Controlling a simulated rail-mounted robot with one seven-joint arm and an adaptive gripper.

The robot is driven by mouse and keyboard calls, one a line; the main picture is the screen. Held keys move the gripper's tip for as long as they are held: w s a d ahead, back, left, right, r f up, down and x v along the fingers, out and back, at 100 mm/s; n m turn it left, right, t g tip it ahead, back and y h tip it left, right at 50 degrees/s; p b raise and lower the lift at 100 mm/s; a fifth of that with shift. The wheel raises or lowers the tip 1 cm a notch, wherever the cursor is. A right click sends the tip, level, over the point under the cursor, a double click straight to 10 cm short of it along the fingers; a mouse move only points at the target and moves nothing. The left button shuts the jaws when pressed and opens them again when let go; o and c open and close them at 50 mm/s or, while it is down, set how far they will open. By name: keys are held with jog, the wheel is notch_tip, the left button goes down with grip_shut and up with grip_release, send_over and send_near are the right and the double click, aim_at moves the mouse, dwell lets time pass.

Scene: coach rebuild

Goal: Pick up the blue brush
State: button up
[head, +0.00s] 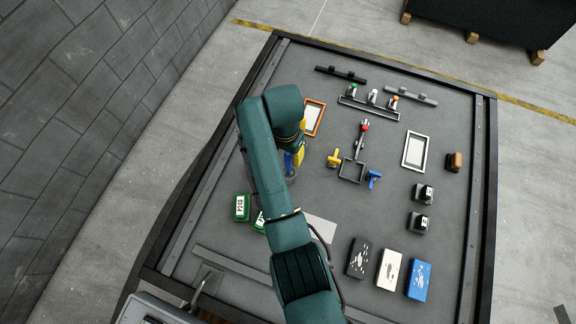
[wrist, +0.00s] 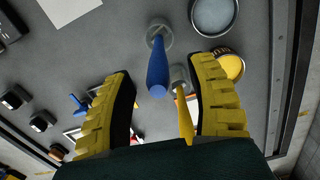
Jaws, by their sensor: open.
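The blue brush (wrist: 157,68) shows in the wrist view as a blue handle rising toward the camera from a grey round base or holder (wrist: 159,33). In the head view a bit of blue brush (head: 288,164) shows beside my arm, partly hidden. My gripper (wrist: 165,68) has its two yellow fingers spread wide, with the blue handle between them in the picture and nothing held. In the head view my gripper (head: 300,152) is mostly hidden under my arm, close to the blue brush. I cannot tell the height gap between them.
A yellow handle (wrist: 184,117) stands close to the blue brush, also between the fingers in the picture. A yellow round tin (wrist: 232,66) and a pale round dish (wrist: 213,14) are near the right finger. Green boxes (head: 241,207) sit at the table's left.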

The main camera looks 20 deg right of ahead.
jog(key=f, duration=0.3)
jog(key=d+f, duration=0.1)
jog(key=f, duration=0.1)
jog(key=shift+f, duration=0.2)
grip_shut()
